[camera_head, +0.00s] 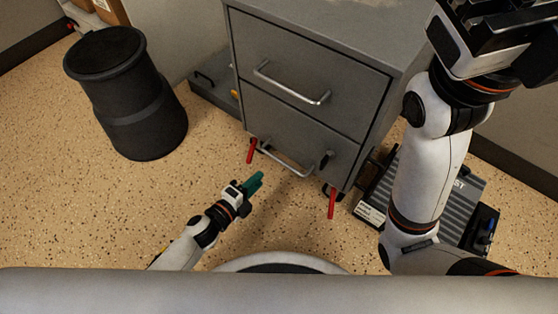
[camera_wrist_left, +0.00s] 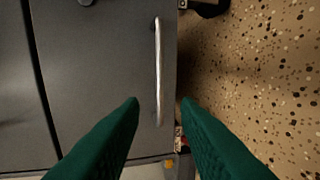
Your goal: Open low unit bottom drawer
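The low unit (camera_head: 320,15) is a grey metal cabinet with two stacked drawers. Its bottom drawer (camera_head: 300,125) looks shut, with a silver bar handle (camera_head: 285,160) near its lower edge. My left gripper (camera_head: 259,180) is low over the floor, in front of and apart from that handle. In the left wrist view its green fingers (camera_wrist_left: 160,104) are spread and empty. The bar handle (camera_wrist_left: 158,70) runs upright there, ahead of the gap, on the drawer front (camera_wrist_left: 100,80). My right gripper (camera_head: 500,35) is raised at the upper right, partly cut off; its finger state is unclear.
Red levers (camera_head: 252,150) (camera_head: 332,203) stick out at the unit's lower front corners. A black bin (camera_head: 130,95) stands at left. A ridged grey case (camera_head: 430,195) lies at right, behind my right arm. The speckled floor before the drawers is clear.

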